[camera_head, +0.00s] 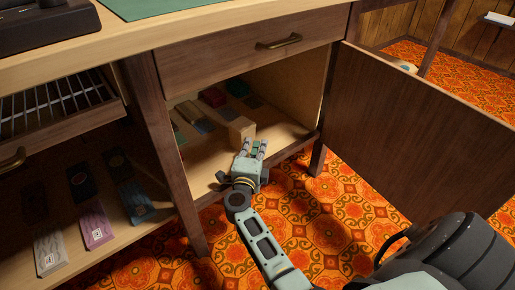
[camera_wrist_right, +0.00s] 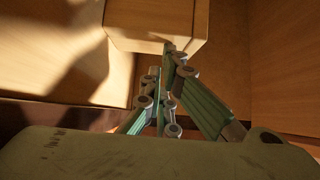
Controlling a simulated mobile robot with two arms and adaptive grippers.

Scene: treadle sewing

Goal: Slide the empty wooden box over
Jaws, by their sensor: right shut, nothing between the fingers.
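The wooden box (camera_head: 242,131) is a small pale block-like box on the floor of the open cabinet compartment, near its front. In the right wrist view the box (camera_wrist_right: 150,18) fills the top middle, just beyond the fingertips. My right gripper (camera_head: 256,146) reaches into the compartment from the front. It is shut with nothing between its fingers, and in the right wrist view its fingertips (camera_wrist_right: 163,62) are at the box's near lower edge. I cannot tell whether they touch it. The inside of the box is not visible. My left gripper is not in view.
The cabinet door (camera_head: 405,130) stands open at the right, and a drawer (camera_head: 245,48) is shut above the compartment. Several small packets lie behind and left of the box. A shelf (camera_head: 145,232) at left holds more packets. The patterned floor (camera_head: 310,225) is clear in front.

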